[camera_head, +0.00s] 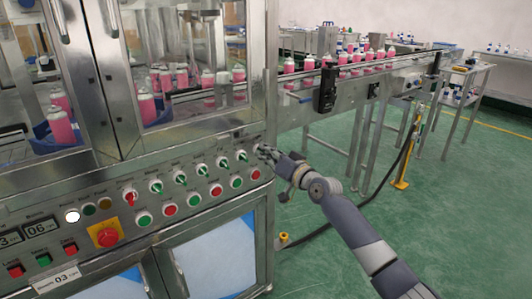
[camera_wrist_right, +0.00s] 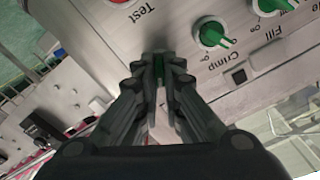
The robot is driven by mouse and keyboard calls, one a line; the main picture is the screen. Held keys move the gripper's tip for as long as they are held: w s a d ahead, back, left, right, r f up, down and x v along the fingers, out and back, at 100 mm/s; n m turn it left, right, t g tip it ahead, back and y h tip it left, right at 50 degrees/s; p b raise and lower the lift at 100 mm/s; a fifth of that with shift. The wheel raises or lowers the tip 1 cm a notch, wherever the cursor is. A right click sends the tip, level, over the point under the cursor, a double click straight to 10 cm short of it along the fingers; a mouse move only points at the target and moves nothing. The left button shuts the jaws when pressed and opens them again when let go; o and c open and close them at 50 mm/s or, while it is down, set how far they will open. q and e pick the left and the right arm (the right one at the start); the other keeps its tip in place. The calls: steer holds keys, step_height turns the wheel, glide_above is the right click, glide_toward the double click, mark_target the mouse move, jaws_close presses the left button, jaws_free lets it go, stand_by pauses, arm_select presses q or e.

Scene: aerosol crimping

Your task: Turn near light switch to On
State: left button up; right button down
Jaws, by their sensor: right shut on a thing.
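The control panel (camera_head: 120,215) runs along the front of the machine and carries a row of green rotary switches. My right gripper (camera_head: 264,151) is at the right end of the upper row. In the right wrist view my right gripper (camera_wrist_right: 160,75) is shut on a green switch knob (camera_wrist_right: 159,66), which shows only as a sliver between the fingertips. The fingers hide its label and its angle. The switch labelled Crimp (camera_wrist_right: 211,36) is beside it, apart from the fingers. My left gripper is not in view.
A red button (camera_wrist_right: 122,2) is near the label Test. A lower row of red and green buttons (camera_head: 170,209) and a red emergency stop (camera_head: 107,237) are on the panel. A conveyor (camera_head: 345,80) with pink bottles stands behind. Green floor is free at right.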

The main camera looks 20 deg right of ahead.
stand_by(0.3)
steer(key=c, duration=1.7)
jaws_free()
steer(key=shift+s, duration=0.1)
steer(key=v, duration=1.2)
